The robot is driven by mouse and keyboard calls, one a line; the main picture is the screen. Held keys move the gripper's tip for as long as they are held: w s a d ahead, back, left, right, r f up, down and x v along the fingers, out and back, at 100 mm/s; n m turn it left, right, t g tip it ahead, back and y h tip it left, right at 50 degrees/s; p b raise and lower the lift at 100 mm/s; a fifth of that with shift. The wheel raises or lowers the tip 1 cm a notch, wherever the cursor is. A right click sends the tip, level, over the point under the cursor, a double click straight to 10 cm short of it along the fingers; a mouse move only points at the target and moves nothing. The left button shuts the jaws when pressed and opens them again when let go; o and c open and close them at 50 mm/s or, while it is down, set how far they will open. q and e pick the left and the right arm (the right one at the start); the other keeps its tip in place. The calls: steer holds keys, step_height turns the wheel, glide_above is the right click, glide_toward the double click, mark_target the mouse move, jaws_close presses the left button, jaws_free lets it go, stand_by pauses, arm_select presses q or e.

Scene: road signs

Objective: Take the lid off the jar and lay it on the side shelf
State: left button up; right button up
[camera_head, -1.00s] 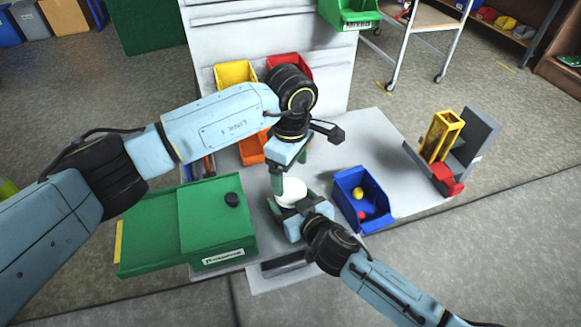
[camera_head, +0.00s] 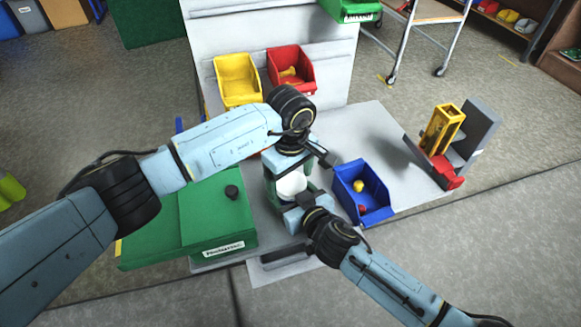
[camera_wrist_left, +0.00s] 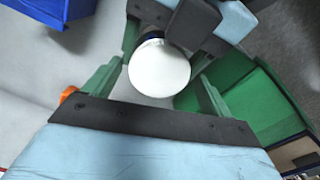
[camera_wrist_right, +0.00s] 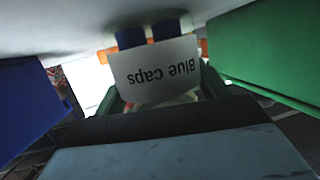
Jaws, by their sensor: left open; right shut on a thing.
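The jar (camera_wrist_right: 155,72) has a "Blue caps" label, upside down in the right wrist view, with blue shapes beside it. Its round white lid (camera_head: 291,187) is on top and shows fully in the left wrist view (camera_wrist_left: 159,68). My right gripper (camera_head: 291,206) is shut on the jar from the front. My left gripper (camera_wrist_left: 158,82) is open above the jar, with its green fingers on either side of the lid, apart from it as far as I can tell. I cannot tell for sure which surface is the side shelf; a pale panel (camera_head: 285,272) juts from the table's front.
A blue bin (camera_head: 375,208) with small balls stands close right of the jar. A green box (camera_head: 215,215) with a black knob is to the left. Yellow (camera_head: 237,85) and red (camera_head: 291,72) bins are behind. A yellow and grey stand (camera_head: 443,130) is at right. The table between is clear.

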arm_select(q)
steer(key=shift+f, duration=0.1)
steer(key=c, duration=1)
steer(key=n, duration=0.6)
steer(key=shift+n, duration=0.4)
steer(key=o, duration=1.1)
